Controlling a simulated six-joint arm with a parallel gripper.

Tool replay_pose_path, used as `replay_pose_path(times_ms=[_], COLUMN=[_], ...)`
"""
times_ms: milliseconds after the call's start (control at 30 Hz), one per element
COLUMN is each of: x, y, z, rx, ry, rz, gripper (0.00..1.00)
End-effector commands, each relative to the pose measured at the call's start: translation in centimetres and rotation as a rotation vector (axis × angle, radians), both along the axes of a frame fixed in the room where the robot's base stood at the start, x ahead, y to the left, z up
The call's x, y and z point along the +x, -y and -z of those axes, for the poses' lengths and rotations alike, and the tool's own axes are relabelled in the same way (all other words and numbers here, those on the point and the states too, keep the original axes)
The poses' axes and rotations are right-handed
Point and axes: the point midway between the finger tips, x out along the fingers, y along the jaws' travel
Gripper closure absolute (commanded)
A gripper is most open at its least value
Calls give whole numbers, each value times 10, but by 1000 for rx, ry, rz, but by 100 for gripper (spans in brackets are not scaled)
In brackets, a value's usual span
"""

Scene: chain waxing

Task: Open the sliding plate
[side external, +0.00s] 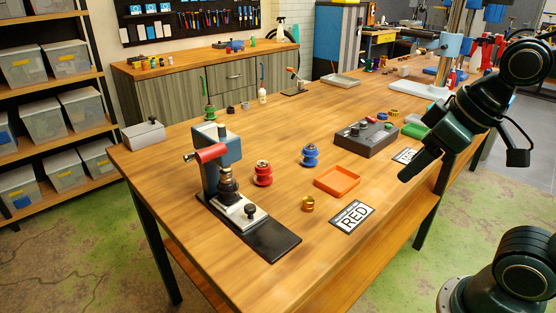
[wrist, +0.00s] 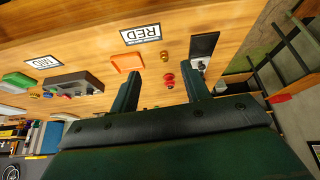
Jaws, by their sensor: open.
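The press (side external: 222,165) stands upright at the near left of the wooden table, with a blue-grey body, a red handle and a dark nozzle. A light plate with a black knob (side external: 250,210), which looks like the sliding plate, lies on its long black base (side external: 272,242). The base also shows in the wrist view (wrist: 204,45), where a finger hides part of the press. My gripper (side external: 408,172) is in the air by the table's right side, well apart from the press. In the wrist view my gripper (wrist: 162,88) has its two fingers spread, nothing between them.
A red spool (side external: 263,174), a blue spool (side external: 310,156), an orange tray (side external: 337,181), a small brass part (side external: 308,204) and a RED card (side external: 352,217) lie right of the press. A dark control box (side external: 364,138) stands further back. The front left table corner is clear.

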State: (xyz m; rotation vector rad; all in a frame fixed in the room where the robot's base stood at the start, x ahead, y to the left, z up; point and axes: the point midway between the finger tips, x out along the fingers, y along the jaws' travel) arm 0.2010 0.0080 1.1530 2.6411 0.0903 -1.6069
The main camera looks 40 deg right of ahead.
Motion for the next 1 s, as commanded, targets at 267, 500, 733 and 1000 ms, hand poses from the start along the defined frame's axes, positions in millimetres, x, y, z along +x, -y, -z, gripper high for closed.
replay_pose_path(times_ms=[267, 500, 733, 1000], x=[54, 105, 155, 206], y=[-19, -39, -60, -85], z=[-11, -11, 0, 22], rx=[-19, -30, -34, -30], ry=[-33, -54, -70, -82], rz=[-164, -320, -465, -626], gripper=[53, 53, 53, 53])
